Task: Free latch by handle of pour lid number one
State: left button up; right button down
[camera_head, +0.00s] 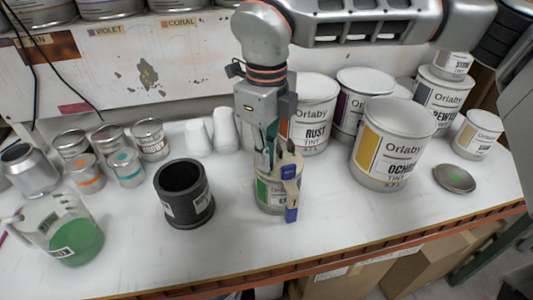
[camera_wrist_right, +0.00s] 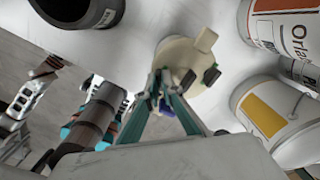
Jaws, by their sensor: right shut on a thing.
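Pour lid number one (camera_head: 289,171) is a beige lid on a can (camera_head: 265,195) with a green label at the bench's middle. A blue piece (camera_head: 291,214) hangs at its near side. My right gripper (camera_head: 272,153) reaches down from above and is shut on the lid's handle; the exact contact is partly hidden by the fingers. In the right wrist view the round lid (camera_wrist_right: 178,53) has a short spout at its upper right and dark tabs at its right side. The blue piece there is partly hidden behind the fingers.
A black cup (camera_head: 183,195) stands left of the can. Large RUST (camera_head: 312,113) and OCHRE (camera_head: 390,145) cans stand close behind and right. The bench front is clear.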

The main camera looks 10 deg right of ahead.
jog(key=n+p, duration=0.1)
jog(key=n, duration=0.5)
jog(key=shift+n+p, duration=0.3)
jog(key=shift+n, duration=0.7)
pick_arm(q)
jog(key=shift+s+a+r, duration=0.2)
jog(key=shift+a+r, duration=0.2)
jog(key=shift+r, duration=0.2)
pick_arm(e)
jog(key=c, duration=2.5)
grip_release()
pick_arm(q)
jog(key=shift+s+d+f, duration=0.1)
jog(key=shift+d, duration=0.05)
